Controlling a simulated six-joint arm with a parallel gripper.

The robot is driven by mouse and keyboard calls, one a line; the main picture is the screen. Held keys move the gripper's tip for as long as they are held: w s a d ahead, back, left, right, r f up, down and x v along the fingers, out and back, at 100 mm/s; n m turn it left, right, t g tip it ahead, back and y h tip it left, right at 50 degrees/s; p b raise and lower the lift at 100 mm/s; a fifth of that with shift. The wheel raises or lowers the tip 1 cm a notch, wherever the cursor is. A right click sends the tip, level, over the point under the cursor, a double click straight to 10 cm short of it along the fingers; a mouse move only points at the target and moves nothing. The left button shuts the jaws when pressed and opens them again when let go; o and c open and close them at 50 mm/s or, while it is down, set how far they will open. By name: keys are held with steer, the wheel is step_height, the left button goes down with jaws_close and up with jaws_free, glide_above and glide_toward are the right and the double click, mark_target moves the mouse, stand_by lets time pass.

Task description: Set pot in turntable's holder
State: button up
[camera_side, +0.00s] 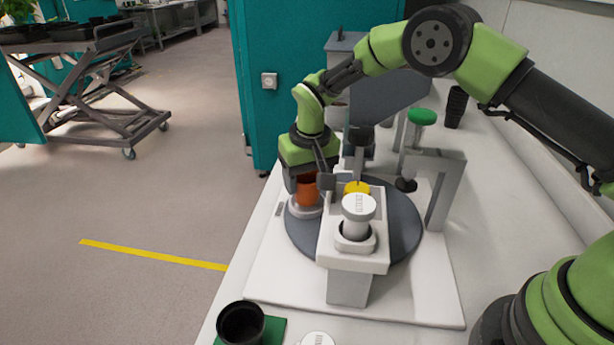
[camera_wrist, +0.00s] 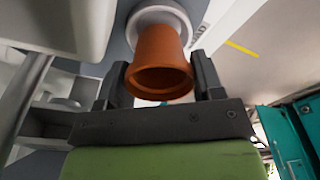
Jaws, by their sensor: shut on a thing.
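The orange-brown pot (camera_side: 307,191) is at the left part of the dark round turntable (camera_side: 405,235) in the side view. My gripper (camera_side: 306,184) is around it from above, fingers on either side. In the wrist view the pot (camera_wrist: 161,62) is between the two fingers (camera_wrist: 160,85), its wide rim toward the camera. The pot's narrow end is at the white ring-shaped holder (camera_wrist: 150,14), which also shows in the side view (camera_side: 305,211). Whether the pot rests fully in the holder cannot be told.
A grey bracket (camera_side: 448,185) with a green knob (camera_side: 422,117) stands at right. A black pot (camera_side: 241,324) sits at the bench's front edge.

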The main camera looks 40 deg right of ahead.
steer(key=shift+f, duration=0.85)
steer(key=o, duration=1)
steer(key=shift+r, duration=4.2)
